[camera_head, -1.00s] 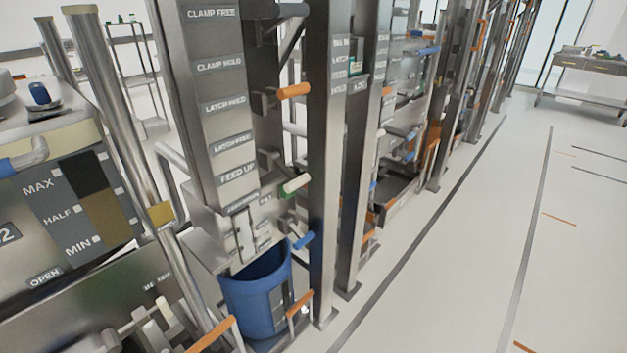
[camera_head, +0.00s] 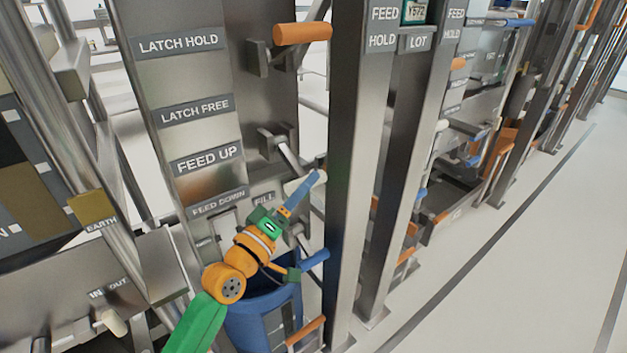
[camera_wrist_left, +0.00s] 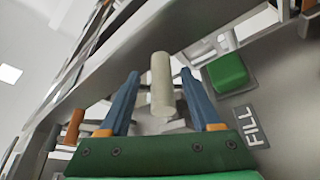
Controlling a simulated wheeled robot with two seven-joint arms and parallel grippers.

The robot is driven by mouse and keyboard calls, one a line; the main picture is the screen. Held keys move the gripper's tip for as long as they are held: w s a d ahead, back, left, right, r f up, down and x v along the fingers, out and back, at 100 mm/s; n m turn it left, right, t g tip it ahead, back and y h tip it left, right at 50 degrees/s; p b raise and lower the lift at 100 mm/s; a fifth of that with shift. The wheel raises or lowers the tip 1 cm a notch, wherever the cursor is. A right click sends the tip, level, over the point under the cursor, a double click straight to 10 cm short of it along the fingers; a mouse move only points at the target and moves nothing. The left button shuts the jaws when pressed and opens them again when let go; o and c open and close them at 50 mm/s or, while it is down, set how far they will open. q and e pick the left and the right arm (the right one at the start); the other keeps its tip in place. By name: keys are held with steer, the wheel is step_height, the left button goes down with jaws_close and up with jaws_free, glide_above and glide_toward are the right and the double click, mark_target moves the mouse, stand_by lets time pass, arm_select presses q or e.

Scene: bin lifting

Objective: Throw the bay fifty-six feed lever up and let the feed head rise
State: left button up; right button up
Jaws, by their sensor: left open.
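The feed lever's white grip (camera_wrist_left: 162,82) stands between the two blue fingers of my open left gripper (camera_wrist_left: 160,75) in the wrist view; I cannot tell whether they touch it. In the head view, my left gripper (camera_head: 305,185) is at the white grip (camera_head: 319,177), partly covering it, right of the FEED UP (camera_head: 208,159) and FEED DOWN (camera_head: 219,202) labels. The lever appears nearer the FEED DOWN label. I cannot clearly make out the feed head behind my arm. My right gripper is not in view.
An orange-gripped lever (camera_head: 302,33) sticks out above. A blue-gripped lever (camera_head: 315,259) is just below my gripper, over the blue bin (camera_head: 262,325). A steel post (camera_head: 352,180) stands close on the right. A green button (camera_wrist_left: 227,73) is beside the FILL label (camera_wrist_left: 251,124).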

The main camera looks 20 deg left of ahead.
arm_select(q)
steer(key=x, duration=0.2)
steer(key=shift+w+d, duration=0.15)
steer(key=shift+w, duration=0.25)
jaws_close()
stand_by(1.1)
